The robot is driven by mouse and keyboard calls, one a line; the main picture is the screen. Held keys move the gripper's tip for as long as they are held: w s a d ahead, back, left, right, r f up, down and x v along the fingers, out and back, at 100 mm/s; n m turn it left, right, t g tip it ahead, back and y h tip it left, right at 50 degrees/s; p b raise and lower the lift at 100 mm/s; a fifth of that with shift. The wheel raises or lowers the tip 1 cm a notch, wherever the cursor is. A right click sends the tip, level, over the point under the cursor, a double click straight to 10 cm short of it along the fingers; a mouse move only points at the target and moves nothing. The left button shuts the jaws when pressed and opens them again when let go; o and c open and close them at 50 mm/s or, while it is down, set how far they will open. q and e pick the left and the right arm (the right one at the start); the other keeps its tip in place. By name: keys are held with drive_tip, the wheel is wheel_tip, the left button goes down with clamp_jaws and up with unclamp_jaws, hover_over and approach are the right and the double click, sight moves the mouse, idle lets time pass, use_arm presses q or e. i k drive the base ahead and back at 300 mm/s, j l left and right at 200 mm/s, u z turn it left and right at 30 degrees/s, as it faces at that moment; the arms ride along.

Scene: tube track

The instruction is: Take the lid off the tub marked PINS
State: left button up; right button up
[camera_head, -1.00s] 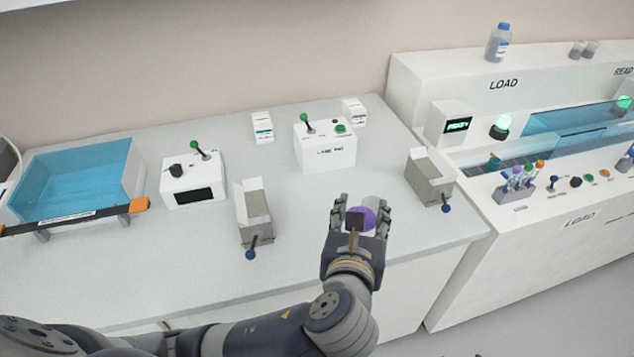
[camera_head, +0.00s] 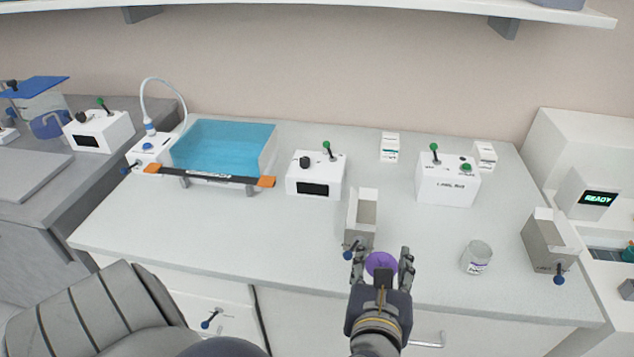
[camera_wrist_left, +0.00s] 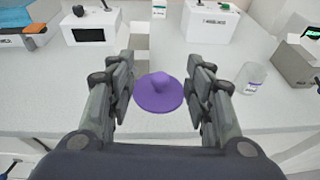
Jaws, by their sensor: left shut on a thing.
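My left gripper (camera_head: 381,268) is shut on a round purple lid (camera_head: 380,262) with a knob on top. It holds the lid near the front edge of the bench. The lid also shows between the fingers in the left wrist view (camera_wrist_left: 158,94). A small clear tub (camera_head: 477,257) with a white label stands upright and open on the bench, to the right of the lid and apart from it. Its label is too small to read surely. The tub also shows at the right of the left wrist view (camera_wrist_left: 250,78). My right gripper is not in view.
A grey open-topped holder (camera_head: 361,222) with a blue-knobbed lever stands just behind the gripper. Another such holder (camera_head: 549,242) is right of the tub. Lever boxes (camera_head: 316,177) (camera_head: 447,182) and a blue bath (camera_head: 222,150) stand behind. The bench front at left is clear.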

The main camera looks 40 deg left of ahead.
sight(477, 254)
drive_tip(key=i+l+u, duration=0.2)
drive_tip(key=u, duration=0.2)
drive_tip(key=i+l+u, duration=0.15)
drive_tip(key=u, duration=0.25)
drive_tip(key=i+l+u, duration=0.1)
drive_tip(key=l+u, duration=0.3)
drive_tip(key=i+l, duration=0.1)
drive_tip(key=l, duration=0.4)
drive_tip(key=i+l+u, duration=0.1)
drive_tip(key=l, duration=0.35)
drive_tip(key=i+l, duration=0.1)
drive_tip(key=l, duration=0.4)
drive_tip(key=i+u, duration=0.05)
